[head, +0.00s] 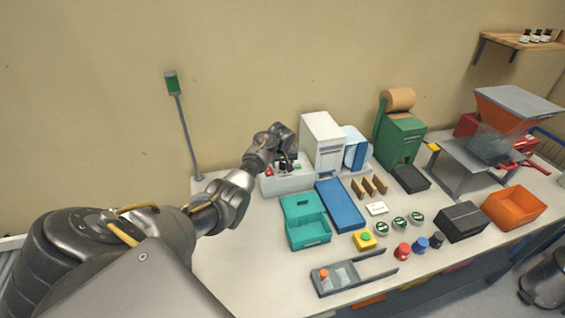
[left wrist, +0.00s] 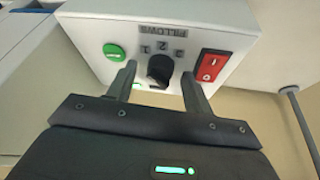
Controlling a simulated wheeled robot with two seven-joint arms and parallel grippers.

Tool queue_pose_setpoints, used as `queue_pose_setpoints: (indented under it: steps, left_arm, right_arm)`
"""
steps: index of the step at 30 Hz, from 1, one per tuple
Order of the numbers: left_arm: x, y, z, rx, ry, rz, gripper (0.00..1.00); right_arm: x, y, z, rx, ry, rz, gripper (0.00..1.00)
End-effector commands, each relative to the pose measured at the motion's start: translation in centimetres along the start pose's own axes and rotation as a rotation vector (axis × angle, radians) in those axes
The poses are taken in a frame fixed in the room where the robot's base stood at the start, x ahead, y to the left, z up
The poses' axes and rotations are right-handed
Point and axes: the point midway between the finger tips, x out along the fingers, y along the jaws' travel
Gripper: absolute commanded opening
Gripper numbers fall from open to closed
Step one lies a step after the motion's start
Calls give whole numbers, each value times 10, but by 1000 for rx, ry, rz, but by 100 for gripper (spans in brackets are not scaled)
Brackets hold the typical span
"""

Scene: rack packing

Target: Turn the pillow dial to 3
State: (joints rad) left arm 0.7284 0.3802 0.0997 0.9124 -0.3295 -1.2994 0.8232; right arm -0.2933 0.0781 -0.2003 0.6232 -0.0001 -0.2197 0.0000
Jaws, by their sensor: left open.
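The black pillow dial (left wrist: 159,70) is on the pale front panel (left wrist: 225,38) of a small machine, under a pillows label and the numerals 1, 2 and 3. I cannot tell surely which numeral it points at. My left gripper (left wrist: 158,78) is open, with one finger on each side of the dial; contact is not clear. In the head view my left gripper (head: 284,158) is at the grey-white machine (head: 288,184) at the back left of the table, and it hides the dial there. My right gripper is not in view.
A green button (left wrist: 113,52) and a red switch (left wrist: 212,66) flank the dial closely. In the head view a white box machine (head: 322,140) stands just right of it. A teal box (head: 305,228) and a blue tray (head: 340,205) lie in front. A signal pole (head: 185,130) rises behind left.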

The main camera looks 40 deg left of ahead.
Motion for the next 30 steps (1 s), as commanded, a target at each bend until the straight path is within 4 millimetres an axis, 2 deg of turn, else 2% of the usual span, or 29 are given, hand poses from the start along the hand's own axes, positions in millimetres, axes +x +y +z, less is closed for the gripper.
queue_pose_setpoints:
  steps: [11,18,21,30]
  left_arm:
    - [4,0,0,0,0,-1,50]
    - [4,0,0,0,0,-1,19]
    - [4,0,0,0,0,-1,8]
    - [4,-1,0,42,-3,18,8]
  right_arm:
    - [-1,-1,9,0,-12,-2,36]
    - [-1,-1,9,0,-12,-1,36]
    - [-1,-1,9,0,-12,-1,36]
    - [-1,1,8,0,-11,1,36]
